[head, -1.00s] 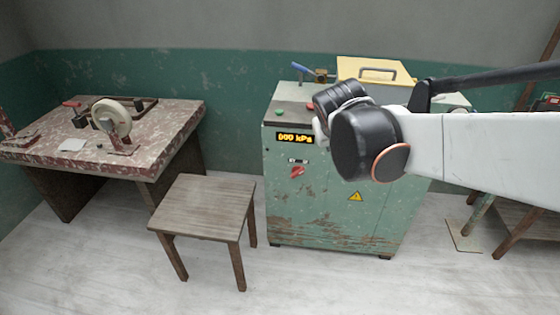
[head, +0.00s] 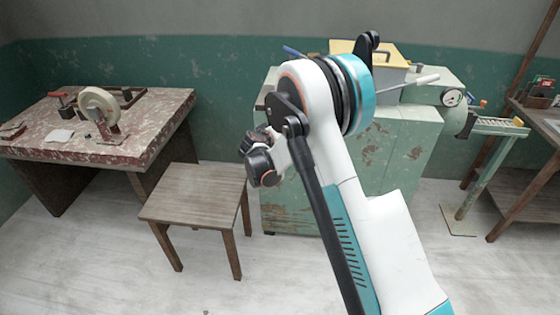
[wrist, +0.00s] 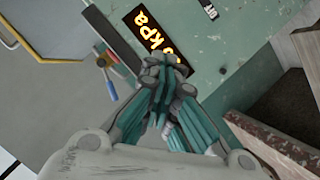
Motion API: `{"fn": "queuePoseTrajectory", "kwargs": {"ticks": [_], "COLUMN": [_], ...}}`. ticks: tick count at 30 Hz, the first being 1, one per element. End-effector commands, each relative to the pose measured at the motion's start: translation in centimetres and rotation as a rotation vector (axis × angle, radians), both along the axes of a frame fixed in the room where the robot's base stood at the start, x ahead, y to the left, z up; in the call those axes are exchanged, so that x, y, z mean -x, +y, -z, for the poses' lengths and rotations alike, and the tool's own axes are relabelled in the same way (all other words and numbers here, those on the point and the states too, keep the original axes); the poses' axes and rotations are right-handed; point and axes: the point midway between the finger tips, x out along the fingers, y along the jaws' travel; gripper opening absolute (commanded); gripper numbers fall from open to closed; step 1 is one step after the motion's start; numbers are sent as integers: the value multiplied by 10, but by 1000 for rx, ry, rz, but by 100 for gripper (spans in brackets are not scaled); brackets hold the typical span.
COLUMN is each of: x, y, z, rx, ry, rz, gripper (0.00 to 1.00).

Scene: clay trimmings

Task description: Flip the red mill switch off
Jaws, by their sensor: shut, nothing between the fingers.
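The pale green machine (head: 400,150) stands at the back, in the middle of the head view. Its red switch does not show now; my arm covers much of the front panel in the head view. In the head view the fingers are hidden behind my arm.
A wooden stool (head: 193,197) stands in front of the machine at left. A worn red table (head: 150,135) with a wheel tool (head: 100,103) is further left. A green stand (head: 485,160) and a wooden bench (head: 535,118) are on the right. A yellow lid (head: 350,48) tops the machine.

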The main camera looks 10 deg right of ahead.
Motion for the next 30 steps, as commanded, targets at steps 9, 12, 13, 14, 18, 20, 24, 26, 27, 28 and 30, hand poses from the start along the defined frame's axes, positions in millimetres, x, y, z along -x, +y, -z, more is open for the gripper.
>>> {"fn": "queuePoseTrajectory", "kwargs": {"ticks": [9,12,13,14,18,20,24,26,27,28,30], "x": [-26,-26,-26,-25,-24,-23,-23,-23,-23,-23,-24], "y": [32,39,40,41,45,45,46,46,46,46,45], "z": [121,148,155,160,176,179,179,179,179,179,179], "rx": [115,140,146,152,168,170,171,171,171,171,171], "ry": [-97,-121,-126,-132,-145,-148,-149,-149,-149,-149,-149], "rz": [-37,-48,-50,-52,-59,-60,-60,-60,-60,-60,-60], "gripper": [0,0,0,0,0,0,0,0,0,0,0]}}
